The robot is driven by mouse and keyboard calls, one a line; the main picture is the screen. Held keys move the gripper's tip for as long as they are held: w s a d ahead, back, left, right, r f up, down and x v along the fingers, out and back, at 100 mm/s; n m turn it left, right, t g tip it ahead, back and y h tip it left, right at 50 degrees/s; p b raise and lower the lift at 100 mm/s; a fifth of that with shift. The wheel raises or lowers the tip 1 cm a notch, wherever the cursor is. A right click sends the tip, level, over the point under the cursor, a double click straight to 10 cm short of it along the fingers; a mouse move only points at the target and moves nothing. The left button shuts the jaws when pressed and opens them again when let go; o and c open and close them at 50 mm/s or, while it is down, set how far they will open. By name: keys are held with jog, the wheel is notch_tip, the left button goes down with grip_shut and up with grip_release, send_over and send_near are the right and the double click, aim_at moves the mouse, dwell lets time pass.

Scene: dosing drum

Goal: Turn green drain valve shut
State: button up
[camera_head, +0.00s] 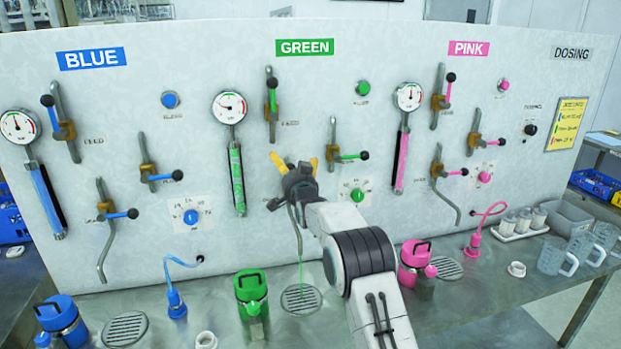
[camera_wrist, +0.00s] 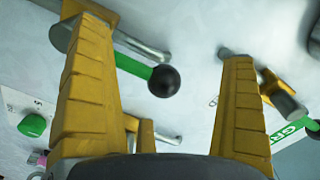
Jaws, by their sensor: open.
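The green drain valve is mostly hidden behind my gripper in the head view; its grey spout (camera_head: 297,228) shows below. A thin green stream (camera_head: 300,266) falls from it to the round drain grate (camera_head: 301,299). In the wrist view, a green lever with a black ball end (camera_wrist: 163,81) runs from a brass valve body (camera_wrist: 94,10) at upper left. My gripper (camera_head: 296,167) is open in front of the panel. In the wrist view, its yellow fingers (camera_wrist: 166,48) lie on either side of the black ball. I cannot tell whether either finger touches the lever.
Above is the green feed valve (camera_head: 271,95), and right is another green-levered valve (camera_head: 347,156). A green dial (camera_head: 357,195) sits at lower right. A gauge (camera_head: 229,107) hangs at left. A green canister (camera_head: 251,292) stands beside the grate. Blue and pink sections flank this one.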

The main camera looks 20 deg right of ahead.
jog(key=shift+d+f+b, duration=0.2)
jog(key=shift+f+b, duration=0.15)
jog(key=shift+b, duration=0.85)
jog(key=shift+f, duration=0.1)
jog(key=f+b, duration=0.1)
jog(key=b, duration=0.1)
jog(key=f+b, duration=0.1)
jog(key=b, duration=0.1)
jog(key=shift+s+d+f, duration=0.1)
jog(key=shift+d+f, duration=0.15)
jog(key=shift+d, duration=0.1)
jog(key=shift+d+f+b, duration=0.15)
jog(key=shift+f+b, duration=0.75)
jog(key=shift+b, duration=0.45)
jog(key=shift+f+b, duration=0.3)
jog(key=shift+b, duration=0.05)
